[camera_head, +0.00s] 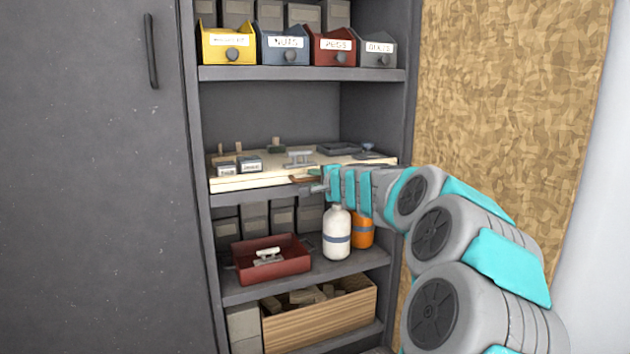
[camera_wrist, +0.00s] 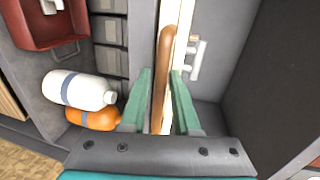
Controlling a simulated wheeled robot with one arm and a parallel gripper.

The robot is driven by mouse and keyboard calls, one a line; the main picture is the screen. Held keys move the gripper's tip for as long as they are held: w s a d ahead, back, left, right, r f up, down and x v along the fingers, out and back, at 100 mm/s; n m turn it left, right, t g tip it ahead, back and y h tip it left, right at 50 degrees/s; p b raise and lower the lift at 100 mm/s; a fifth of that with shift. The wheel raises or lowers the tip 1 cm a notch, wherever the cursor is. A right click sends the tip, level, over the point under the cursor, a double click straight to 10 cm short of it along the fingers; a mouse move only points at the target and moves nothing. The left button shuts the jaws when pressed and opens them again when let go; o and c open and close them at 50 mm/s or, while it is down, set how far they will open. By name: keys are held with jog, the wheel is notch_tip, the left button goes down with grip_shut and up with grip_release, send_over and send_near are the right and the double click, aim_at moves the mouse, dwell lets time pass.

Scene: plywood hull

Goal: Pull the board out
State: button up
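The board (camera_head: 235,183) is a pale cream slab lying on the middle shelf, with its front edge facing out. A brown handle (camera_wrist: 163,75) runs along its front in the wrist view. The board's pale edge (camera_wrist: 180,50) shows beside the handle there. My gripper (camera_head: 312,186) is at the board's front edge, right of its middle. In the wrist view my gripper (camera_wrist: 161,72) has its green fingers apart, one on each side of the handle, with small gaps visible. Contact with the handle cannot be made out. In the head view my gripper partly hides the handle.
Small labelled boxes (camera_head: 250,164) and a metal handle-like piece (camera_head: 299,158) lie on the board. A grey door (camera_head: 95,180) is left; a chipboard panel (camera_head: 510,110) is right.

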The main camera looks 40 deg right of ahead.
grip_shut()
dwell(1.4)
